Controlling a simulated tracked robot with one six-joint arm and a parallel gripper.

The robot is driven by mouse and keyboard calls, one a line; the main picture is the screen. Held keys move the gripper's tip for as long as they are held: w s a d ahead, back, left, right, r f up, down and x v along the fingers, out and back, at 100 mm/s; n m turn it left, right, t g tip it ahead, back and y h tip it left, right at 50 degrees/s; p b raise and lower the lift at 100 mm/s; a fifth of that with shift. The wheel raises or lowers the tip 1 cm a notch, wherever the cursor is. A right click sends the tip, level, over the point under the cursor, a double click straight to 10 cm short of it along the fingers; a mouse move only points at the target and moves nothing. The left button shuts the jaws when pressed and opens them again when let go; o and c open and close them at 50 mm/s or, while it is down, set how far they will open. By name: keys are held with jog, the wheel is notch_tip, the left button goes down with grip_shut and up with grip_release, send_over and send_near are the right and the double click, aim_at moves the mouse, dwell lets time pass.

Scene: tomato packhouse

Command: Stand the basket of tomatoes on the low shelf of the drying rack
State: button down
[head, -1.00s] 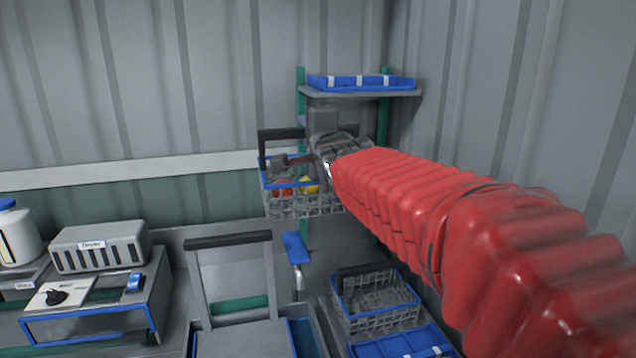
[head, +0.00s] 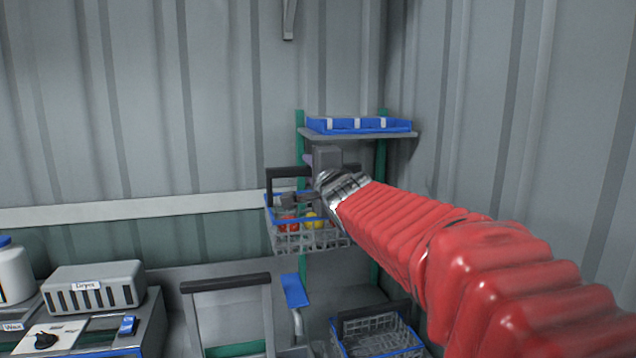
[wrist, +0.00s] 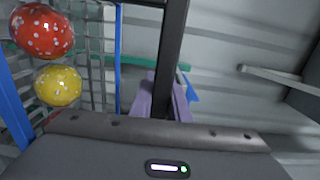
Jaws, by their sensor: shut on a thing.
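The wire basket (head: 318,240) has a blue rim and a dark handle and holds red and yellow tomatoes (head: 312,221). It hangs roughly upright in the air at the left front of the drying rack (head: 300,122). My gripper (head: 300,196) is shut on the basket's handle. In the wrist view, the purple fingers (wrist: 160,100) close around the dark handle bar (wrist: 172,50), with spotted tomatoes (wrist: 58,86) at the left. The rack has green posts. A grey lower surface (head: 345,297) shows below the basket, partly hidden by my arm.
A blue tray (head: 360,125) is on the rack's upper shelf (head: 405,135). Another wire basket (head: 375,342) stands low in front of the rack. A dark-handled cart (head: 226,283) is left of it. A grey labelled box (head: 92,287) is on the bench at far left.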

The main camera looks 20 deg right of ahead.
jog(key=w+d+f, duration=0.3)
jog(key=w+d, duration=0.7)
jog(key=w, duration=0.2)
jog(key=shift+f, duration=0.15)
dwell(0.7)
jog(key=shift+w+f, duration=0.1)
jog(key=shift+f, duration=0.05)
jog(key=shift+w+d+f, duration=0.1)
jog(key=shift+f, duration=0.75)
jog(key=shift+w+d+f, duration=0.1)
jog(key=shift+f, duration=0.7)
jog(key=c, duration=1.7)
grip_release()
jog(key=shift+f, duration=0.15)
